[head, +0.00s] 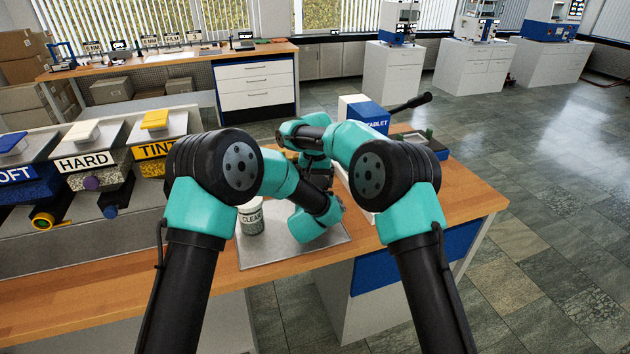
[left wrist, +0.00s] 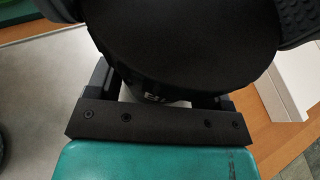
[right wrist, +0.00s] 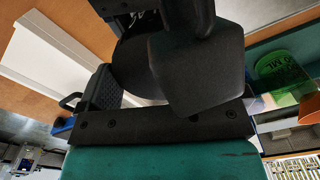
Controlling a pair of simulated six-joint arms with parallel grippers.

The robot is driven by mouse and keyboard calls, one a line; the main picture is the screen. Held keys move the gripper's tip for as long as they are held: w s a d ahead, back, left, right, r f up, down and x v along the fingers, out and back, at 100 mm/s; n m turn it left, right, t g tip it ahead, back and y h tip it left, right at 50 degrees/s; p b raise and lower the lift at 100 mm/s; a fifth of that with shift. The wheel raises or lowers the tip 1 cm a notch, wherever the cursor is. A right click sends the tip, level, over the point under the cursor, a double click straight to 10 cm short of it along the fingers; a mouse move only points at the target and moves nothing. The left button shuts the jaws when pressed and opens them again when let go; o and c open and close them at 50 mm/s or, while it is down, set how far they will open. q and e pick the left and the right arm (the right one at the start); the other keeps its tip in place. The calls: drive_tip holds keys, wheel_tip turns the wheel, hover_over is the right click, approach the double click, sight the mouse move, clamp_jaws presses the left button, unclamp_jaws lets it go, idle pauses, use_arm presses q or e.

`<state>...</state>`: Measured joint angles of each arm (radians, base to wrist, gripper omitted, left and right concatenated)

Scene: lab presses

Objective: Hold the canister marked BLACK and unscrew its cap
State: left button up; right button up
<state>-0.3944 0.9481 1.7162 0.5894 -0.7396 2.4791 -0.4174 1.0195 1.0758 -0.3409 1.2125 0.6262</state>
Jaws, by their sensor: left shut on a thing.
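In the left wrist view my left gripper (left wrist: 163,92) is shut on a pale canister (left wrist: 135,96). Only a strip of its label, starting with what looks like "BL", shows between the fingers. A broad round black cap (left wrist: 190,60) covers the canister from above and hides most of its body. My right gripper (right wrist: 150,85) is at the cap; its textured dark finger shows beside the black disc (right wrist: 132,62) in the right wrist view. A large dark block hides much of that contact, so its grip is unclear. In the head view the arms hide the canister and both gripper tips.
Dispensers marked HARD (head: 84,163) and TINT (head: 155,152) stand farther left. A blue and white TABLET box (head: 368,115) stands behind the arms. A green container (right wrist: 283,68) shows in the right wrist view.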

drive_tip(key=shift+c, duration=1.1)
drive_tip(key=shift+n, duration=1.5)
drive_tip(key=shift+r, duration=0.75)
drive_tip(key=shift+r, duration=0.35)
drive_tip(key=shift+r, duration=0.15)
drive_tip(key=shift+r, duration=1.9)
use_arm(q)
drive_tip(key=o, duration=1.7)
